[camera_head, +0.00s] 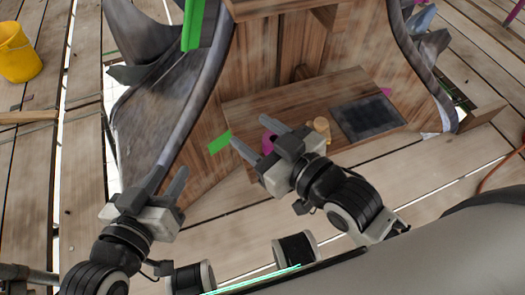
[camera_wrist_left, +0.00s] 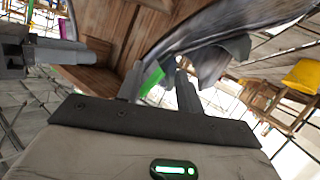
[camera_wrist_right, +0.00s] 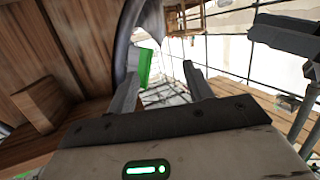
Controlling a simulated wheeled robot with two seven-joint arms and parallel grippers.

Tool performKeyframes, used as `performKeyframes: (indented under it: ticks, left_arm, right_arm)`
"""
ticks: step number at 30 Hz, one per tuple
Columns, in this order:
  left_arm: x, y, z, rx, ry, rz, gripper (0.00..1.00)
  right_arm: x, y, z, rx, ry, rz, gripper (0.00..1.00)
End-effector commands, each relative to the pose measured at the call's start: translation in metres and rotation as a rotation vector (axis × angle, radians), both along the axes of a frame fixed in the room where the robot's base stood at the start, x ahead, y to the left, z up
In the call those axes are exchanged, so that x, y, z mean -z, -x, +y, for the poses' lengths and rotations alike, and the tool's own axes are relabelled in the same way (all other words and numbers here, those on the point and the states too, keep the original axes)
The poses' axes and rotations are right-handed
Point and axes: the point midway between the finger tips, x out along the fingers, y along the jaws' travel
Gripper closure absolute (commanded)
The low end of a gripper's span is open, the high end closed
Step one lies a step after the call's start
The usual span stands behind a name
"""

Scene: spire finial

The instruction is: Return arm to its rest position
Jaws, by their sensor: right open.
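My left gripper (camera_head: 167,183) is at the lower left of the head view, over the plank floor. Its two fingers stand apart with nothing between them; they also show apart in the left wrist view (camera_wrist_left: 158,88). My right gripper (camera_head: 256,137) is near the left front part of the wooden bench (camera_head: 260,103). Its fingers are apart and empty, also in the right wrist view (camera_wrist_right: 163,90). A magenta object (camera_head: 267,146) shows partly behind the right fingers. A small tan wooden piece (camera_head: 321,126) is on the bench just beyond the right gripper; its base is partly hidden.
A dark square mat (camera_head: 368,118) lies at the bench's right. Curved grey metal sheets (camera_head: 165,125) flank the wooden structure. Green strips (camera_head: 220,142) show on its left side. A yellow bucket (camera_head: 18,54) stands far left. Plank floor in front of the bench is mostly clear.

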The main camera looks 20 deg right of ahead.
Motion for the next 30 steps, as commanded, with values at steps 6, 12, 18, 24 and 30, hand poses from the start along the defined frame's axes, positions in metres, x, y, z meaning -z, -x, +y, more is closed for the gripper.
performKeyframes:
  ticks: [6,12,18,24,30]
  left_arm:
    - [0.000,0.000,0.000,0.000,0.000,-0.001,0.64]
    - [-0.001,0.001,0.000,-0.001,0.003,0.002,0.64]
    - [-0.027,0.001,0.005,-0.020,-0.017,0.023,0.64]
    - [-0.075,0.004,0.023,-0.067,-0.078,0.085,0.64]
    - [-0.109,0.012,0.041,-0.111,-0.139,0.149,0.64]
  right_arm:
    - [0.028,0.024,-0.001,0.039,-0.163,0.253,0.49]
    - [0.028,0.024,-0.001,0.037,-0.159,0.250,0.49]
    - [0.001,0.024,-0.007,0.059,-0.139,0.266,0.49]
    - [-0.048,0.027,-0.024,0.119,-0.084,0.321,0.49]
    - [-0.083,0.035,-0.042,0.175,-0.028,0.379,0.49]
